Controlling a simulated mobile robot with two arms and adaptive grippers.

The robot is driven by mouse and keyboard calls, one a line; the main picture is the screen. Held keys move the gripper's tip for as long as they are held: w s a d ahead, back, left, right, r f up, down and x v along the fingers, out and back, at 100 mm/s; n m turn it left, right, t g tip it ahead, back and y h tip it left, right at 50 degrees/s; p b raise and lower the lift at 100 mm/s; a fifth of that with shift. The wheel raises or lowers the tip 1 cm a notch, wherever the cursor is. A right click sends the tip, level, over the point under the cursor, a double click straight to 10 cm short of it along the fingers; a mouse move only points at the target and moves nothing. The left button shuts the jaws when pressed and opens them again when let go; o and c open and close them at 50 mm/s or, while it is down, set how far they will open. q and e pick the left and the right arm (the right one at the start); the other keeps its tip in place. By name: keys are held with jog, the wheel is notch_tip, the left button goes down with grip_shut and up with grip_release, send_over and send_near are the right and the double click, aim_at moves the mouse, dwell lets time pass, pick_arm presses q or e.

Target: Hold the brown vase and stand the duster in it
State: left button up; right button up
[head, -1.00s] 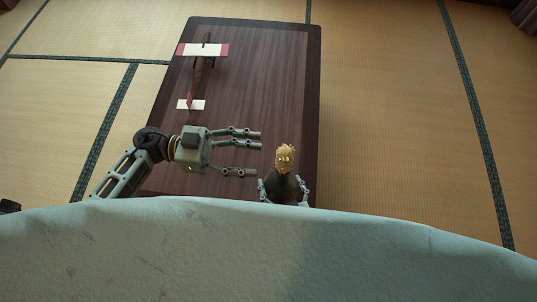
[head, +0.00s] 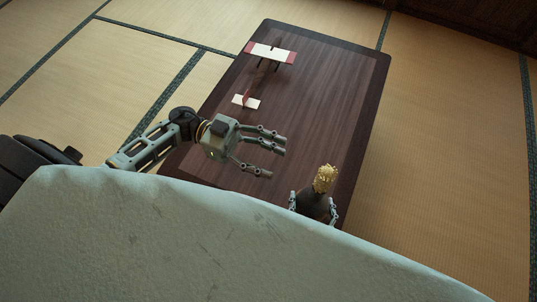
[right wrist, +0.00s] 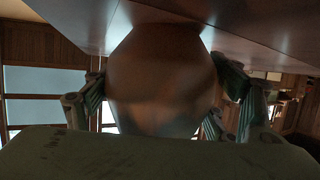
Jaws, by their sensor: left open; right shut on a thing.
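The brown vase (head: 313,207) is at the table's near right corner and fills the middle of the right wrist view (right wrist: 162,80). My right gripper (head: 312,209) is shut on it, with fingers on both sides of its body. The duster's golden, bristly head (head: 325,178) shows above the vase mouth. Its handle is hidden, apparently inside the vase. My left gripper (head: 276,162) is open and empty, over the table to the left of the duster and apart from it.
A dark wooden table (head: 325,100) carries a model plane (head: 270,54) with white and red wings at its far left. The table's middle and right are clear. Tatami floor (head: 440,150) lies around it.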

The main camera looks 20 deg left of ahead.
jog(key=shift+f, duration=0.1)
jog(key=o, duration=1.6)
